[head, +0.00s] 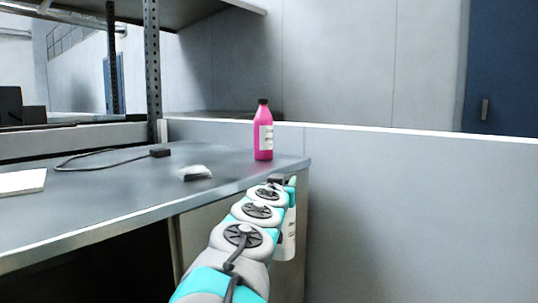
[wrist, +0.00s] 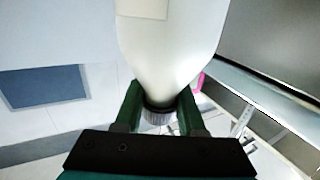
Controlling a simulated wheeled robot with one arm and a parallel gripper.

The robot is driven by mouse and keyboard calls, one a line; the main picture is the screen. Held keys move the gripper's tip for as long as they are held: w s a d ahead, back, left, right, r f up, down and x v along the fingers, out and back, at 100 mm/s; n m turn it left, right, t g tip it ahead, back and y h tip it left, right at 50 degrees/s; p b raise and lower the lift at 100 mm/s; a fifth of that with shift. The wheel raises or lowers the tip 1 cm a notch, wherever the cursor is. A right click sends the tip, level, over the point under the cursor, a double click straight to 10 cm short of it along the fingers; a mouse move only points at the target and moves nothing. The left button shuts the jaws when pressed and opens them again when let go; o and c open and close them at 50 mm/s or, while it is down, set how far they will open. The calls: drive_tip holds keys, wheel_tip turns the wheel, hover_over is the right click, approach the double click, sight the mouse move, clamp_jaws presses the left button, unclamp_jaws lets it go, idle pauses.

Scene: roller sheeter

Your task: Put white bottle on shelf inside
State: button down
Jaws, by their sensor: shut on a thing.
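The white bottle (head: 287,240) hangs beside the right end of the grey table in the head view, partly hidden behind my arm. In the wrist view the bottle (wrist: 172,40) fills the top middle, with a pale label on its body. My gripper (wrist: 160,108) is shut around its neck, just by the grey cap. In the head view my gripper (head: 289,186) is mostly hidden by my arm. A dark open space (head: 110,262) shows under the tabletop at the lower left; no shelf board is visible in it.
A pink bottle (head: 264,135) stands on the grey tabletop (head: 120,205) near its right end. A small white-and-dark object (head: 195,173), a black cable (head: 105,160) and a white sheet (head: 22,181) lie there too. A perforated post (head: 152,70) rises at the back.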

drive_tip(key=w+d+f+n+y, duration=0.1)
drive_tip(key=w+d+f, duration=0.2)
drive_tip(key=f, duration=0.4)
drive_tip(key=w+d+f+y, duration=0.1)
drive_tip(key=w+d+f, duration=0.2)
drive_tip(key=f, duration=0.5)
drive_tip(key=w+d+f+n+y, duration=0.1)
drive_tip(key=w+d+f+y, duration=0.1)
drive_tip(key=w+d+f, duration=0.2)
wheel_tip(320, 180, down, 4)
drive_tip(key=shift+d+r+n, duration=0.1)
drive_tip(key=shift+d+n, duration=0.2)
drive_tip(key=shift+d, duration=0.45)
